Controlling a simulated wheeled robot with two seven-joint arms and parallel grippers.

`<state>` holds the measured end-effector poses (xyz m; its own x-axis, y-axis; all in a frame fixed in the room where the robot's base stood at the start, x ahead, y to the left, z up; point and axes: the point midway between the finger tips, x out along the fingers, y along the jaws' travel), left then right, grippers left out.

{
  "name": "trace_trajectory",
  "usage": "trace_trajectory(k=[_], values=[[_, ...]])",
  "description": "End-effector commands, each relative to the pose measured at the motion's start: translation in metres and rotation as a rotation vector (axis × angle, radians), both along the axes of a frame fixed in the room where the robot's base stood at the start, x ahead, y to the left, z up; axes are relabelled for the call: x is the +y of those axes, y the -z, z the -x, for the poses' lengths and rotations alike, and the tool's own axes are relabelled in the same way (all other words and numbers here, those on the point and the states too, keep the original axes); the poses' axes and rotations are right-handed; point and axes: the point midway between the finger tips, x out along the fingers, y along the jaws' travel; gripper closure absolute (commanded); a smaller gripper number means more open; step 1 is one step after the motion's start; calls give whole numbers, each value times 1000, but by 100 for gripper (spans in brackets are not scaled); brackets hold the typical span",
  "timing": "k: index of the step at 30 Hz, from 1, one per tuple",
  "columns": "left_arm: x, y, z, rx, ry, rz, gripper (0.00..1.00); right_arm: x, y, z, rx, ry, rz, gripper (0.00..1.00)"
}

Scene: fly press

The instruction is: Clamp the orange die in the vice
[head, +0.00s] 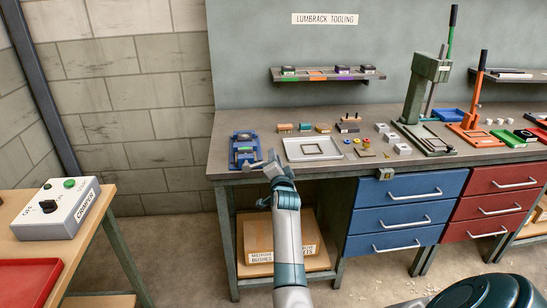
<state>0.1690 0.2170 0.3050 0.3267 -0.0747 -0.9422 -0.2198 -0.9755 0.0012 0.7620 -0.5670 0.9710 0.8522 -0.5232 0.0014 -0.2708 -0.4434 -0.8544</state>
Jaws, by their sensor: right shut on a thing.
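The blue vice (244,138) stands at the left front of the grey workbench. My right gripper (262,162) is at the bench's front edge, against the near side of the vice. It is shut, apparently on the vice's handle, though the grip is small and hard to make out. I cannot tell whether a die sits between the vice jaws. On the wall shelf, the orange-marked place (317,76) shows no dark block, unlike the places beside it. I cannot identify the orange die for certain. My left gripper is out of view.
A light tray (312,149) and several small blocks lie right of the vice. A green press (427,88) and an orange press (475,115) stand further right. Blue drawers (400,217) hang below the bench.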

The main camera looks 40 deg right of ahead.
Motion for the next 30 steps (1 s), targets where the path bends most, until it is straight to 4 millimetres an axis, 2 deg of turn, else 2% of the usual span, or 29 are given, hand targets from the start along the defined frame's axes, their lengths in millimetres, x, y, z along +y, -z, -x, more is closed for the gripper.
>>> trace_trajectory(k=[1, 12, 13, 15, 30], values=[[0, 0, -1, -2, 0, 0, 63, 0, 5, 1, 2, -1, -9, 100], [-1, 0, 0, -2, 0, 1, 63, 0, 6, 1, 0, -1, -14, 100], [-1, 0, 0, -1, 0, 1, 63, 0, 6, 1, 0, -1, -14, 79], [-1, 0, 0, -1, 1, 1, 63, 0, 5, 1, 0, -1, -13, 63], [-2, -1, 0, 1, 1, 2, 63, 1, 2, 0, -4, -1, -10, 63]])
